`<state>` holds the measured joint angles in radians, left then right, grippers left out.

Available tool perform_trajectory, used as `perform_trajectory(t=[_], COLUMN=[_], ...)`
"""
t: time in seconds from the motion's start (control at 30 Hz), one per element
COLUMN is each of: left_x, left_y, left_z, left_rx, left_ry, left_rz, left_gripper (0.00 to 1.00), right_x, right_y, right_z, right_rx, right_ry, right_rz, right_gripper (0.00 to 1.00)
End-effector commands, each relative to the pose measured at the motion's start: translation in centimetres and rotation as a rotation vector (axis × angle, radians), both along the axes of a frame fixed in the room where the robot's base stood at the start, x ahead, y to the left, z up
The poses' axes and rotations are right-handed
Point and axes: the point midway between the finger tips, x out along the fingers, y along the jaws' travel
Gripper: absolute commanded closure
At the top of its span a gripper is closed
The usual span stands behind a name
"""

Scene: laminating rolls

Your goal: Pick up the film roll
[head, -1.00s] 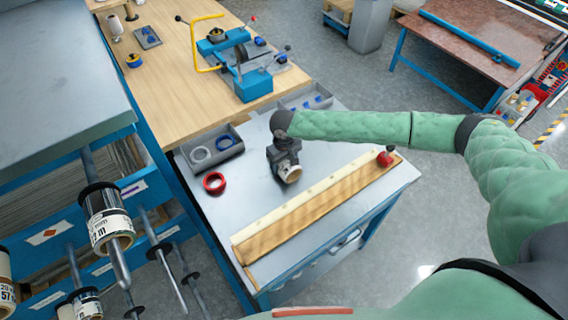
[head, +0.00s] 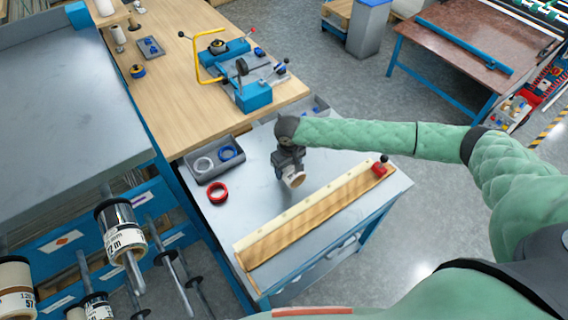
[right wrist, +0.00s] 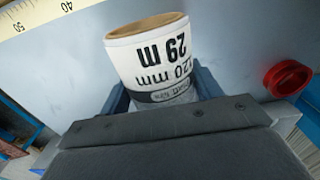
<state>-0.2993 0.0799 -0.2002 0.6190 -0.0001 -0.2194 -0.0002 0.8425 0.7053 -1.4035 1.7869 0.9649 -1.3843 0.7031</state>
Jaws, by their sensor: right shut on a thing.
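My right gripper (head: 292,172) is shut on a small white film roll (head: 296,180) over the grey table top. In the right wrist view the film roll (right wrist: 150,62) sits between the two blue-grey fingers, with its brown core end facing away and a label reading 120 mm and 29 m. I cannot tell for sure whether its lower end touches the table. My left gripper is out of view.
A red ring (head: 217,192) lies left of the roll, and a grey tray (head: 199,176) holds white and blue rings. A wooden ruler board (head: 318,216) lies in front. Larger rolls (head: 120,232) hang on spindles at the left. A blue-yellow device (head: 245,92) stands behind.

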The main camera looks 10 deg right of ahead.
Motion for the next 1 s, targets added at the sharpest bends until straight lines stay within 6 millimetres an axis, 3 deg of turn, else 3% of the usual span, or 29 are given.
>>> perform_trajectory(t=[0.13, 0.5, 1.0], left_x=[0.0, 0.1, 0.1], left_y=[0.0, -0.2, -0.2], left_z=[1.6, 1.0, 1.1], left_rx=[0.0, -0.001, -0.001], left_ry=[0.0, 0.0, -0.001], left_rz=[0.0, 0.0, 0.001], left_gripper=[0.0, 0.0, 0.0], right_x=[-2.2, -6.6, -7.6], right_y=[-1.7, -4.9, -5.5], right_z=[2.0, 4.9, 5.6], right_rx=[0.001, 0.0, 0.0], right_ry=[0.001, -0.001, 0.0], right_rz=[0.0, -0.001, 0.0], right_gripper=[0.62, 0.62, 0.62])
